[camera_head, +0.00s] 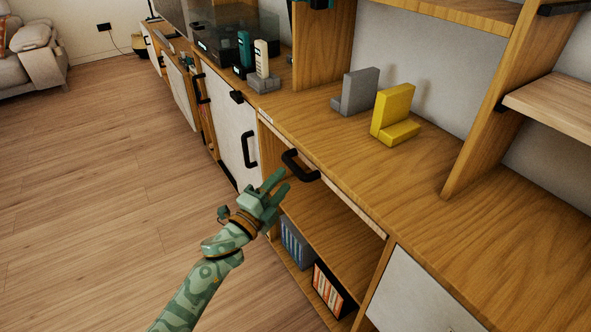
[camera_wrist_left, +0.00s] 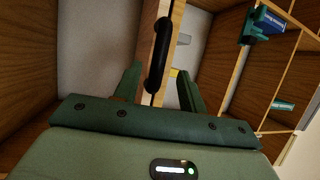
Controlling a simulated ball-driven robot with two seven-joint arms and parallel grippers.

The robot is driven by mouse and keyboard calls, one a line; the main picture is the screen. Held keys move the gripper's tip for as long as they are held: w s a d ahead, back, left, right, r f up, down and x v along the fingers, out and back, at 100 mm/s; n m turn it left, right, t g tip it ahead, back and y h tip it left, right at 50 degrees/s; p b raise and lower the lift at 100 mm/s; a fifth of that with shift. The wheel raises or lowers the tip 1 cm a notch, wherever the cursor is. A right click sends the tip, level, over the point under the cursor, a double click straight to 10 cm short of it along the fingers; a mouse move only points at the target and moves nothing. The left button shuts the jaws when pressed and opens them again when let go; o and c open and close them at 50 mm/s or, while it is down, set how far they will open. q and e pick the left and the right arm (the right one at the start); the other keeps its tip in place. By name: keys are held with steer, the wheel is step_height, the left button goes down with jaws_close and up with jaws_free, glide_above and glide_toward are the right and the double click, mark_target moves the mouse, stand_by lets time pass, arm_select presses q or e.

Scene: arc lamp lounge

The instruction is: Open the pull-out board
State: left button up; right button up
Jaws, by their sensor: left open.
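The pull-out board (camera_head: 350,203) is a thin pale-edged strip just under the sideboard's wooden top, above an open compartment. Its front looks about flush with the sideboard. Its black bar handle (camera_head: 293,169) sticks out from the front edge. My green left gripper (camera_head: 279,182) is open and empty, just below and in front of the handle, seemingly a little apart from it. In the left wrist view the handle (camera_wrist_left: 157,62) stands upright, between the directions of the two open fingers (camera_wrist_left: 161,80). My right gripper is not in view.
A yellow bookend (camera_head: 393,115) and a grey bookend (camera_head: 356,92) stand on the sideboard top (camera_head: 330,120). Books (camera_head: 328,290) stand in the compartment below. A white door with a black handle (camera_head: 249,149) is to the left. The wooden floor (camera_head: 100,180) is clear.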

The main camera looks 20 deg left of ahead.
mark_target(295, 168)
arm_select(q)
steer(key=b+x, duration=0.1)
steer(key=x, duration=0.5)
steer(key=shift+w+d+f, duration=0.1)
steer(key=shift+w, duration=0.2)
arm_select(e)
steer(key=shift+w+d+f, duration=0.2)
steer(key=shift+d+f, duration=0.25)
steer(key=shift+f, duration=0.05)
